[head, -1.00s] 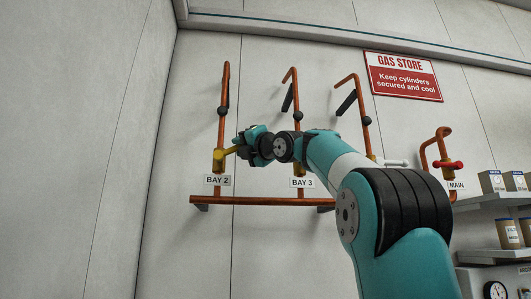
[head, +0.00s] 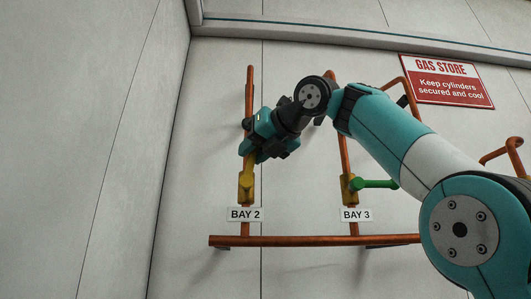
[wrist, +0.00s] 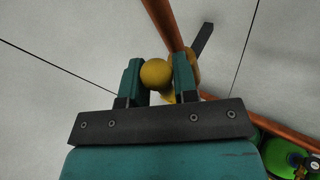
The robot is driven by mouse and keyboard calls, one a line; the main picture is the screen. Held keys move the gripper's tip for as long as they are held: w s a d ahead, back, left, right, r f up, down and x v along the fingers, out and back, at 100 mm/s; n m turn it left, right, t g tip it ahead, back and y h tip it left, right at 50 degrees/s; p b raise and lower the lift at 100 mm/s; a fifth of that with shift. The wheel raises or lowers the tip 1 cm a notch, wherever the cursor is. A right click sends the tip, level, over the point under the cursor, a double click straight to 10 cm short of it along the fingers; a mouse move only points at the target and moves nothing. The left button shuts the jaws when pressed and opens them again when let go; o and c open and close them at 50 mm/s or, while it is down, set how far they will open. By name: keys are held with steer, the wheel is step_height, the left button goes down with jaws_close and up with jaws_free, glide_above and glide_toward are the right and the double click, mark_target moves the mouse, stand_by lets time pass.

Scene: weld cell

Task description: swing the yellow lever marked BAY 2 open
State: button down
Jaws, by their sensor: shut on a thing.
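The yellow BAY 2 lever (head: 247,168) rises from its yellow valve body (head: 246,187) in the head view, roughly in line with the upright copper pipe (head: 250,90). The BAY 2 label (head: 244,215) is just below. My gripper (head: 248,147) is at the lever's upper end, in front of the pipe, and hides that end in the head view. In the wrist view, my gripper (wrist: 158,76) is shut on the lever's round yellow knob (wrist: 157,73), with one finger on each side.
The BAY 3 valve (head: 349,188) with its green lever (head: 375,184) pointing right is beside BAY 2. A horizontal copper pipe (head: 300,241) runs below both. My arm covers much of the right side. The wall left of BAY 2 is clear.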

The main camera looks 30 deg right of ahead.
steer(key=shift+w+a+f+n+g+h, duration=0.1)
steer(key=shift+w+a+n+g+h, duration=0.15)
steer(key=shift+n+g+h, duration=0.15)
steer(key=shift+s+d+f, duration=0.1)
steer(key=c, duration=1.1)
jaws_free()
steer(key=shift+p, duration=0.3)
